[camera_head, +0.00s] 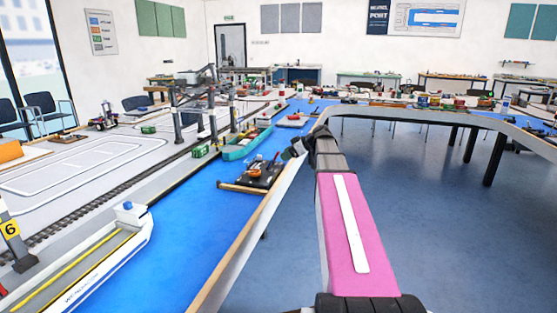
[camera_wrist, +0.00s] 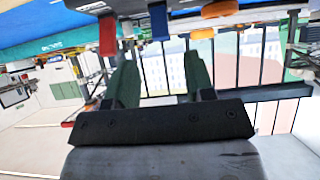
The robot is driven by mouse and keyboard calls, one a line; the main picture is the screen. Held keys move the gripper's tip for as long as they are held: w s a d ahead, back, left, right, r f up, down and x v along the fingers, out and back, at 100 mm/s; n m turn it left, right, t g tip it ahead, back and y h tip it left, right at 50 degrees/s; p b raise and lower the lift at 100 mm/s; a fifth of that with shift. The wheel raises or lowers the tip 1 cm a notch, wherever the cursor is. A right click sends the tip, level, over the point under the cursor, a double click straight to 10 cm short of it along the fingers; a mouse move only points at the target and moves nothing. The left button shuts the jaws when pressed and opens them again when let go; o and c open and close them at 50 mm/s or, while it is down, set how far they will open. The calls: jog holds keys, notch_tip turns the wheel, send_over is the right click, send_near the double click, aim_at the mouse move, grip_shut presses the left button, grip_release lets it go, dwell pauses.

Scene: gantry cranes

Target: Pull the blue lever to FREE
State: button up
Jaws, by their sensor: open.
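What looks like the blue lever (camera_wrist: 158,22) hangs from the upper edge of the tilted, seemingly upside-down wrist view. A red handle-like piece (camera_wrist: 107,36) is to its left. My gripper (camera_wrist: 162,78) is open, its two dark green fingers apart with nothing between them. The blue lever shows beyond the fingertips, apart from them. In the head view my gripper (camera_head: 295,148) is small and dark at the end of my pink arm, over the table edge. I cannot make out the blue lever or a FREE label there.
A dark block with orange parts (camera_head: 262,172) stands on the blue water strip by the table edge. A teal ship (camera_head: 246,143), a gantry crane (camera_head: 190,105) and a white ship (camera_head: 110,255) are near. Orange pieces (camera_wrist: 220,9) show in the wrist view. Open floor lies right.

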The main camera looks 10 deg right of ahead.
jog(key=shift+v, duration=1.2)
dwell(1.7)
